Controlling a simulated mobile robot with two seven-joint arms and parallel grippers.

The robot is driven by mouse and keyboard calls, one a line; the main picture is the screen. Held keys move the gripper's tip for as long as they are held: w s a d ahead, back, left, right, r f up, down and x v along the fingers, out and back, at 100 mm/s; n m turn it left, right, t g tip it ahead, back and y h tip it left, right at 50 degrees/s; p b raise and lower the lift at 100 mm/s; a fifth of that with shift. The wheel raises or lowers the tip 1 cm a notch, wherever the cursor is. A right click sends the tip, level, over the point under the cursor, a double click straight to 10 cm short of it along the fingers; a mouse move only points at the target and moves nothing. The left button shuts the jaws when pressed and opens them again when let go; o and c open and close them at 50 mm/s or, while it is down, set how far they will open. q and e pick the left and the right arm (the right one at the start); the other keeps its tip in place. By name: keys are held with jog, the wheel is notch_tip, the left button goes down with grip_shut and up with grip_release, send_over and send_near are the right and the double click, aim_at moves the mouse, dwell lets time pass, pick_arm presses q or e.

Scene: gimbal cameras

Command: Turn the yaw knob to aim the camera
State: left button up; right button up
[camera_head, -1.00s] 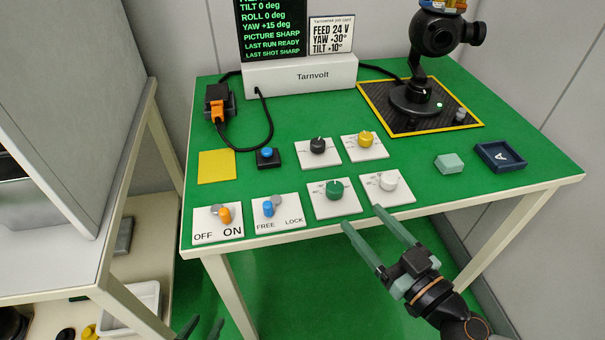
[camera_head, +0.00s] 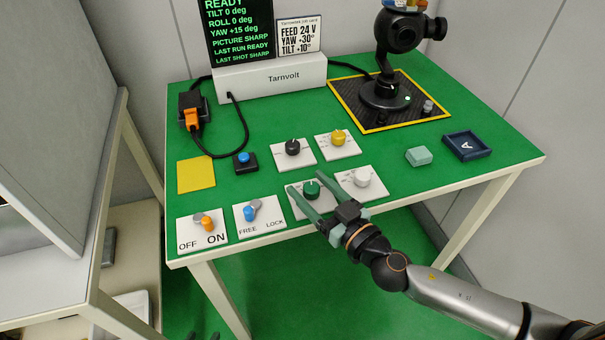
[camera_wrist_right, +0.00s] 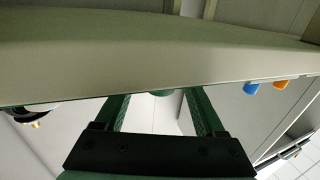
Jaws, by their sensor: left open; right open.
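The green knob (camera_head: 311,189) stands on a white plate in the front row; its label is too small to read, so I cannot tell which knob is yaw. My right gripper (camera_head: 306,181) is open, with one finger on either side of the green knob in the head view; I see no clear contact. A green sliver (camera_wrist_right: 162,92) shows between the fingers in the right wrist view. My left gripper (camera_head: 203,336) barely shows at the bottom edge, its tips apart. The gimbal camera (camera_head: 400,32) stands at the back right. The screen (camera_head: 238,32) reads YAW +15 deg.
A job card (camera_head: 299,37) reads YAW +30°, TILT +10°. A white knob (camera_head: 362,177) is close right of my right gripper. Black (camera_head: 292,147) and yellow (camera_head: 338,138) knobs stand behind. The blue FREE/LOCK lever (camera_head: 249,212) and orange OFF/ON lever (camera_head: 207,223) are left.

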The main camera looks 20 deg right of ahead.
aim_at(306, 184)
jog(key=shift+x, duration=1.5)
grip_shut()
